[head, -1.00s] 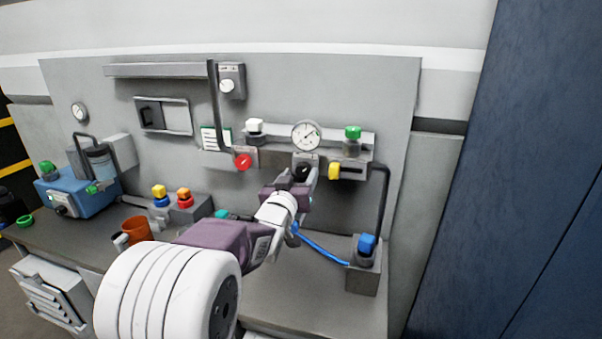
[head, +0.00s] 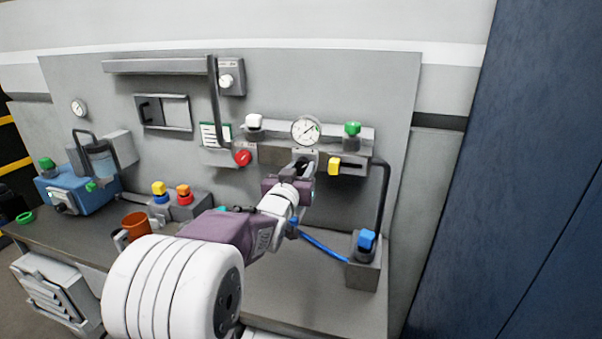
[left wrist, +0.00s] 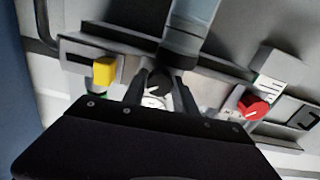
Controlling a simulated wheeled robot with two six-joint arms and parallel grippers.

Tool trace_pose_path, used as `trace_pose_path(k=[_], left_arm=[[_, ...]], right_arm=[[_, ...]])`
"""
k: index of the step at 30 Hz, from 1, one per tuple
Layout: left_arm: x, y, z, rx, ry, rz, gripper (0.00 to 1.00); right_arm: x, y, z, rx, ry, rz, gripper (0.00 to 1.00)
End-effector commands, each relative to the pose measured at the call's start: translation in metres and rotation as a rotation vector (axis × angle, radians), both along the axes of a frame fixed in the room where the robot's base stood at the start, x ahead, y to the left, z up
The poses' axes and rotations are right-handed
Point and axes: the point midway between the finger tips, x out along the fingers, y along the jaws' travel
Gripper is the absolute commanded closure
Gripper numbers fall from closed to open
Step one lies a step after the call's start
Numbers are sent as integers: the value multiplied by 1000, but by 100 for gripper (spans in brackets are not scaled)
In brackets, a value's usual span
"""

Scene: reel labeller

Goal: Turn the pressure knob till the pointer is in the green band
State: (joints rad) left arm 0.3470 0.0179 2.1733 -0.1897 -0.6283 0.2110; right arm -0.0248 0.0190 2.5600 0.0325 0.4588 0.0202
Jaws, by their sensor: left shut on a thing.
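The black pressure knob (head: 303,166) sits on the panel just below the round white gauge (head: 305,131). My left gripper (head: 301,171) is at the knob, shut on it, and its fingers hide much of it. In the left wrist view the dark knob (left wrist: 158,80) is between the two fingers (left wrist: 160,88). The gauge has a thin dark pointer and a small green band at its right side. The pointer slants towards the upper right; it is too small to tell whether it lies in the band. My right gripper is not in view.
A yellow-handled valve (head: 334,166) is close right of the knob, and a red knob (head: 242,158) is to its left. A green-capped knob (head: 352,129) and a white one (head: 254,121) stand above. A blue hose (head: 322,245) runs below to a blue-capped block (head: 365,244).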

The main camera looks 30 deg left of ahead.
Motion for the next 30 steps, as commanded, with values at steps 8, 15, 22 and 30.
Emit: trace_pose_path(k=[8,15,22,30], left_arm=[[0,1,-3,191,43,1,100],[0,1,-2,333,78,1,100],[0,1,-1,414,99,1,100],[0,1,0,444,106,1,100]], right_arm=[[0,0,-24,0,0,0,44],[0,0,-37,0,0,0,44],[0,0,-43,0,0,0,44],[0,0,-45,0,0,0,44]])
